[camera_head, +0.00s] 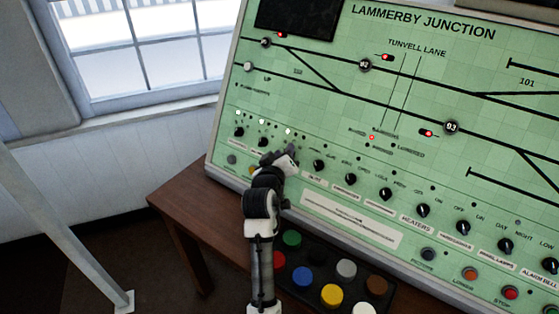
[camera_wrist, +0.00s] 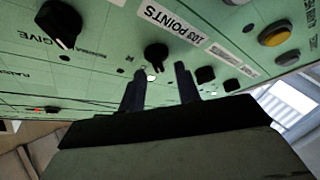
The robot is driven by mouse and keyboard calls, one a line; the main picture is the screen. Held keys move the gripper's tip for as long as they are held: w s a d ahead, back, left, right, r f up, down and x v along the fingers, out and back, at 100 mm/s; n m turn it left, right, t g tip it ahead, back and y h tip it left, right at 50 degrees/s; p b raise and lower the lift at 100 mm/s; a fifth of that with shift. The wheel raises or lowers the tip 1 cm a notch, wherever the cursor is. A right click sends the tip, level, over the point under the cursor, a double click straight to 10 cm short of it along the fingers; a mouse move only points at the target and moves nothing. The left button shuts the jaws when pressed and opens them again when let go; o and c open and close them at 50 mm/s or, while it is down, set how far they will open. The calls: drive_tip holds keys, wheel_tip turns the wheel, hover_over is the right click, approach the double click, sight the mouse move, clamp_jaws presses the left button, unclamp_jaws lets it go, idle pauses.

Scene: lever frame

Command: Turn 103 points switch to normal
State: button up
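The 103 points switch (camera_wrist: 156,54), a small black rotary knob, sits beside its white "103 POINTS" label (camera_wrist: 185,29) in the wrist view. Its pointer position is too small to read surely. My gripper (camera_wrist: 159,72) is open and empty, with its two dark fingers apart. The knob shows just beyond the gap between the fingertips, and no contact is seen. In the head view my gripper (camera_head: 284,158) is at the lower left of the green panel (camera_head: 330,88) and hides the knob there.
A larger black knob (camera_wrist: 58,24) and a yellow button (camera_wrist: 274,36) flank the switch in the wrist view. In the head view a row of knobs, including one close on the right (camera_head: 318,165), runs along the panel. Coloured buttons fill a dark box (camera_head: 312,272) below. A window (camera_head: 135,45) is at left.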

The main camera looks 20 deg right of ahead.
drive_tip(key=b+v, duration=0.3)
drive_tip(key=v, duration=1)
drive_tip(key=shift+s+a, duration=0.2)
drive_tip(key=shift+a, duration=0.05)
drive_tip(key=shift+r, duration=0.1)
